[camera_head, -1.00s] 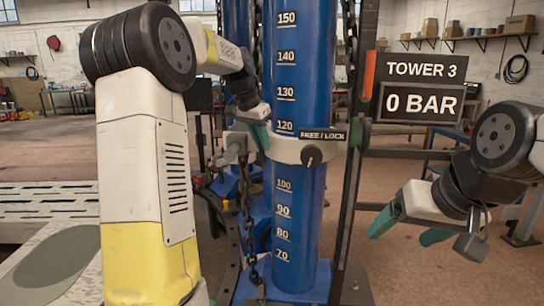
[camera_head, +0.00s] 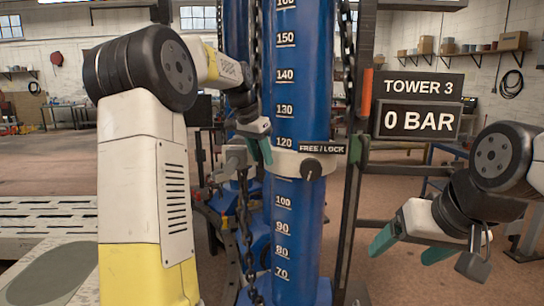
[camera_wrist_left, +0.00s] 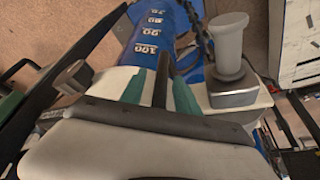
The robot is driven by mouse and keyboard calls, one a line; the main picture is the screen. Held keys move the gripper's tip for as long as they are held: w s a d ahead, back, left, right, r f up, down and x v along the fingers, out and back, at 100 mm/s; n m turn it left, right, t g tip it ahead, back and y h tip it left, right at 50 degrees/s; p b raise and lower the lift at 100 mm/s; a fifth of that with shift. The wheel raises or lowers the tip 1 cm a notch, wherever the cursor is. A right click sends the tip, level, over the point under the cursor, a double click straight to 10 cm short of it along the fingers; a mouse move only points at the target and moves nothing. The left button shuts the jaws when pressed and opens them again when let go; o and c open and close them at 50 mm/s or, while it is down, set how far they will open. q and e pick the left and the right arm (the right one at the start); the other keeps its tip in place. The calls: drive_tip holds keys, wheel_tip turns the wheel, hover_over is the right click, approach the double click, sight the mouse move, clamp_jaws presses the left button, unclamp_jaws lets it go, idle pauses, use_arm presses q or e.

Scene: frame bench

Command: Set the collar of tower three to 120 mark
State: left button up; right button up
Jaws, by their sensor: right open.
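The blue tower (camera_head: 298,110) carries a white scale, with its 120 mark (camera_head: 285,142) just above the collar. The pale collar (camera_head: 285,164) rings the tower between the 100 and 120 marks, covering the scale there. A dark knob (camera_head: 312,169) sits on it under a FREE/LOCK label (camera_head: 322,148). My left gripper (camera_head: 259,149) is at the collar's left side. In the left wrist view its teal fingers (camera_wrist_left: 159,92) stand apart with a dark bar between them; whether they grip it is unclear. My right gripper (camera_head: 411,248) is open and empty, right of the tower.
A sign (camera_head: 417,103) reads TOWER 3 and 0 BAR. A chain (camera_head: 246,225) hangs left of the tower, and dark frame posts (camera_head: 357,200) stand to its right. A grey block with a pale handle (camera_wrist_left: 231,60) sits beside the left fingers.

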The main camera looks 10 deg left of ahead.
use_arm(q)
drive_tip(key=v, duration=0.7)
drive_tip(key=shift+s+a+r, duration=0.1)
drive_tip(key=shift+r, duration=0.25)
drive_tip(key=s+d+f+n, duration=0.1)
drive_tip(key=s+d, duration=0.1)
drive_tip(key=s, duration=0.5)
drive_tip(key=s+d+n, duration=0.1)
drive_tip(key=s+d, duration=0.1)
drive_tip(key=s, duration=0.4)
drive_tip(key=s+d+f+n+t, duration=0.1)
drive_tip(key=s+f, duration=0.4)
drive_tip(key=s, duration=0.3)
drive_tip(key=s+d+f+n+t, duration=0.1)
drive_tip(key=s+f+n, duration=0.1)
drive_tip(key=s+f, duration=0.4)
drive_tip(key=s, duration=0.3)
drive_tip(key=shift+s+f, duration=0.15)
drive_tip(key=shift+f, duration=0.1)
drive_tip(key=shift+a, duration=0.1)
